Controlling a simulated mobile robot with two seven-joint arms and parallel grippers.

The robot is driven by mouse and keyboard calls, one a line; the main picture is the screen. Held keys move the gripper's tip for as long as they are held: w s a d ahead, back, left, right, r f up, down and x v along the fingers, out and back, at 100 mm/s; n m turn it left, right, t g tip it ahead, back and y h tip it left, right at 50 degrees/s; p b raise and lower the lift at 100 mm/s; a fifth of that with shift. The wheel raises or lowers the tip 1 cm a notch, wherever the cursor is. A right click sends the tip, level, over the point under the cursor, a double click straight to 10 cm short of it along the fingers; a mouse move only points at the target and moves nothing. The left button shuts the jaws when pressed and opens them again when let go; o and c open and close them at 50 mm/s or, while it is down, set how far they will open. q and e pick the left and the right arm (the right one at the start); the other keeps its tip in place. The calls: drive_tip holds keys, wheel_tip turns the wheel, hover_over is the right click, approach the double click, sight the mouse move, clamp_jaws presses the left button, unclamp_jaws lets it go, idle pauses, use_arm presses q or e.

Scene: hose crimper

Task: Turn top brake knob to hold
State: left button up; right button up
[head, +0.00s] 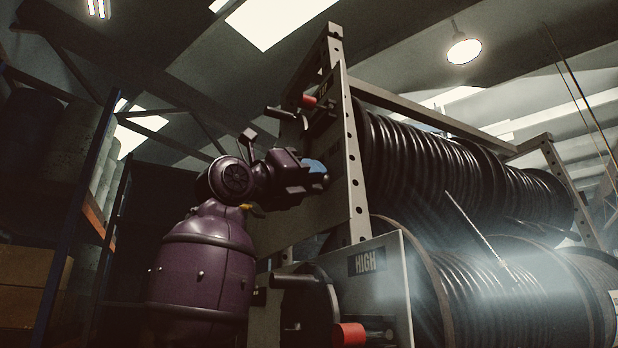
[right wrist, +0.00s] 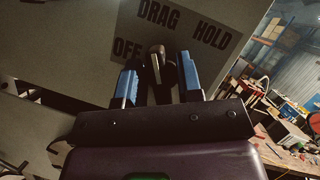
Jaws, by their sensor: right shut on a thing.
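The top brake knob (right wrist: 157,65) is a dark pointer with a paler tip, on a grey panel in the right wrist view. Its tip points up, roughly toward the word DRAG (right wrist: 160,12). HOLD (right wrist: 212,33) is printed to the right of that, and OFF (right wrist: 127,50) to the left. My right gripper (right wrist: 158,83) has its blue fingers on either side of the knob and is shut on it. In the head view my right gripper (head: 316,168) is against the upper rack panel, where the knob is hidden. My left gripper is not in view.
A steel rack (head: 357,170) holds an upper hose reel (head: 430,165) and a lower hose reel (head: 490,290). A red-ended handle (head: 309,101) sticks out above my gripper. Shelving stands at left.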

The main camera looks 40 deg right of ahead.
drive_tip(key=shift+m, duration=0.5)
drive_tip(key=m+g, duration=0.2)
drive_tip(key=m, duration=0.2)
drive_tip(key=m+g, duration=0.3)
drive_tip(key=m, duration=0.1)
drive_tip(key=shift+s, duration=0.1)
drive_tip(key=m+g+y, duration=0.1)
drive_tip(key=m, duration=0.3)
drive_tip(key=m+g+y, duration=0.1)
drive_tip(key=m+g, duration=0.1)
drive_tip(key=m, duration=0.2)
drive_tip(key=shift+s+y, duration=0.15)
drive_tip(key=shift+y, duration=0.25)
drive_tip(key=shift+m+g, duration=0.3)
drive_tip(key=o, duration=0.6)
drive_tip(key=shift+a, duration=0.1)
drive_tip(key=b+v, duration=0.1)
drive_tip(key=v, duration=0.9)
drive_tip(key=shift+w+a, duration=0.2)
drive_tip(key=shift+a, duration=0.15)
drive_tip(key=shift+f, duration=0.15)
